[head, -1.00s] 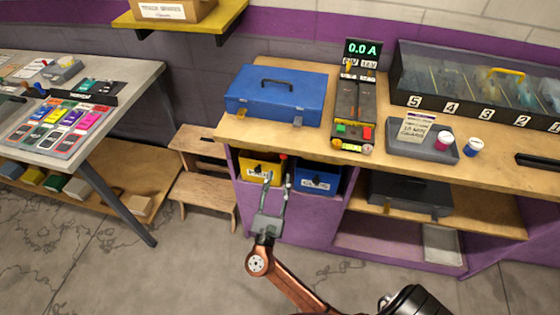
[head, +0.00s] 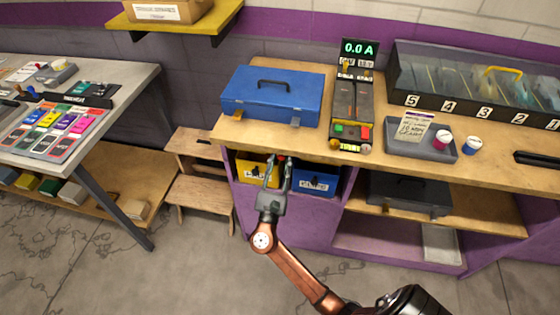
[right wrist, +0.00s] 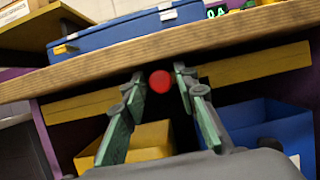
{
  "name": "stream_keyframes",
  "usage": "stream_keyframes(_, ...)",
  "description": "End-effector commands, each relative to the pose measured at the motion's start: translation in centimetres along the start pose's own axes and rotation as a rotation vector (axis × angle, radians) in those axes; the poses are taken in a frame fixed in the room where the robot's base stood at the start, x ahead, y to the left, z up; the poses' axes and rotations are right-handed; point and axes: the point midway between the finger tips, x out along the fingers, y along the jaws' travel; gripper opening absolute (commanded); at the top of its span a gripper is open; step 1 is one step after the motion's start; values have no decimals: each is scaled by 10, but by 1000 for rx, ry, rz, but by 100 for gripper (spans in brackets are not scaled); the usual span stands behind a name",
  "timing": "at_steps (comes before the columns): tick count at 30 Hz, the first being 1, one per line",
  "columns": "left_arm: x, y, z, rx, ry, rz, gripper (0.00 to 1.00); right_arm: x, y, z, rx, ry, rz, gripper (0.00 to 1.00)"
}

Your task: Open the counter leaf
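The wooden counter (head: 290,143) runs across the middle and right of the head view, its top lying flat. I cannot make out which part of it is the leaf. A small red knob (right wrist: 161,81) shows just under its front edge in the right wrist view. My right gripper (head: 279,163) is at that front edge, pointing toward the counter. Its two fingers are apart, one on each side of the red knob, with gaps between; whether the knob lies fully between the tips is unclear. My left gripper is not in view.
A blue toolbox (head: 272,96) and a power supply (head: 350,110) stand on the counter. A yellow bin (head: 254,168) and a blue bin (head: 316,180) sit on the shelf below. A wooden step stool (head: 200,192) stands left of the counter.

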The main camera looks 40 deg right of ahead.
Motion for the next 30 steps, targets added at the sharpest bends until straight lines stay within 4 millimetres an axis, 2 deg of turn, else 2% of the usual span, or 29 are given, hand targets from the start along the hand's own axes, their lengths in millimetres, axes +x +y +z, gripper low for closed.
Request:
stream_keyframes(2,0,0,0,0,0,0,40,0,0,0,0,0,0,21)
stream_keyframes(11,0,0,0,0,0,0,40,0,0,0,0,1,0,0)
stream_keyframes(24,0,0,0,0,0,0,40,-1,0,0,0,1,0,0)
stream_keyframes(30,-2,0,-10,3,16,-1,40,-8,5,3,0,3,0,0)
